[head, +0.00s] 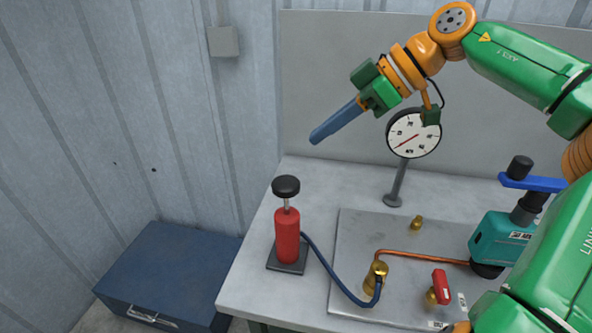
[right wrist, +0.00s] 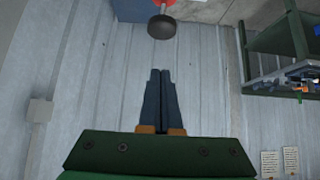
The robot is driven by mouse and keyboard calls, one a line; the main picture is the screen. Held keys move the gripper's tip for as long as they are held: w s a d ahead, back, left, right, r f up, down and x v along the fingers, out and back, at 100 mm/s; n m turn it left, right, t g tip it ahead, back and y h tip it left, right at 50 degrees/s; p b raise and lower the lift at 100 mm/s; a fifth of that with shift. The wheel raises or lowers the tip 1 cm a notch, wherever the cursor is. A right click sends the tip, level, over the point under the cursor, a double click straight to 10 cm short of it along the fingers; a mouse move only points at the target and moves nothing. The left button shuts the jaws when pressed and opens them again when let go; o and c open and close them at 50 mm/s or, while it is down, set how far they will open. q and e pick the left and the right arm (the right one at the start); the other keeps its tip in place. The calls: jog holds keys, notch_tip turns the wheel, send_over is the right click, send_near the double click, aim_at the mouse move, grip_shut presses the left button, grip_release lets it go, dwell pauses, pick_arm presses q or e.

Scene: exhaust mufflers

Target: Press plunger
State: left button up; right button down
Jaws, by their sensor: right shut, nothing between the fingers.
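The plunger is a black round knob (head: 286,187) on a thin metal rod, raised above a red pump cylinder (head: 287,238). The pump stands upright on a dark square base at the table's left edge. My right gripper (head: 316,137) is shut and empty, its blue fingers pointing down and left, above and slightly right of the knob in the head view, apart from it. In the right wrist view the closed fingers (right wrist: 160,72) point toward the black knob (right wrist: 162,27), with a gap between. My left gripper is not in view.
A dial gauge (head: 413,136) on a stand is behind the pump. A blue hose (head: 335,277) runs from the pump to brass fittings (head: 376,274) on a metal plate (head: 350,230). A teal device (head: 498,240) with a blue lever stands right. A blue chest (head: 165,270) is left of the table.

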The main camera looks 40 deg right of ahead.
aim_at(280, 181)
jog(key=x, duration=0.6)
jog(key=shift+r, duration=0.1)
jog(key=f, duration=0.1)
jog(key=f+p, duration=0.1)
jog(key=f, duration=0.1)
jog(key=shift+w+a+f, duration=0.25)
jog(key=shift+f, duration=0.05)
jog(key=shift+d+f, duration=0.1)
jog(key=shift+f, duration=0.35)
